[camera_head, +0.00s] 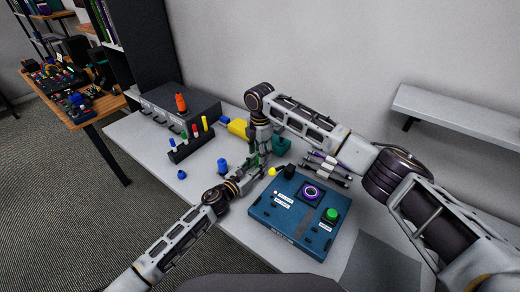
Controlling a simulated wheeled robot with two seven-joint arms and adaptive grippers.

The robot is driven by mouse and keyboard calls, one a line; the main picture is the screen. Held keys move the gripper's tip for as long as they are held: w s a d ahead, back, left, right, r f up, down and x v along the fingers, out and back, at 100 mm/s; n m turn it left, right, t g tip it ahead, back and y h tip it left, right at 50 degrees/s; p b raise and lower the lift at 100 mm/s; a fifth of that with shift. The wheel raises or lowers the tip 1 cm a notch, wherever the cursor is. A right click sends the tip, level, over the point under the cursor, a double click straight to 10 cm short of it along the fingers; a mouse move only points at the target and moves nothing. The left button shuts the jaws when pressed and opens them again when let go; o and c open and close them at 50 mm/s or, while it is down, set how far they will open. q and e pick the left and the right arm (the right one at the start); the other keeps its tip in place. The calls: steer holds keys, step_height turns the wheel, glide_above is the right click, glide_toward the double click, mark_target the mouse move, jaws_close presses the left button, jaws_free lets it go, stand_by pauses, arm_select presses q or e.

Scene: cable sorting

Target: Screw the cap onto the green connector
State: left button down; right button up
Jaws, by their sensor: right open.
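A small green piece (254,160), probably the green connector or its cap, shows between my two grippers and is mostly hidden by their fingers. My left gripper (247,178) reaches in from the lower left, just below the green piece; its fingers are too small to read. My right gripper (263,150) points down from above, open, close beside the green piece. I cannot tell whether cap and connector touch. A dark rack (190,149) at the left holds upright pieces in several colours, a green one (184,134) among them.
A blue box (290,226) with a green button stands at the front right. Blue pieces (222,165), a yellow block (238,127), a teal block (281,146) and white-and-purple pieces (325,166) lie around the grippers. A grey case (200,103) stands behind.

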jaws_close()
stand_by(0.3)
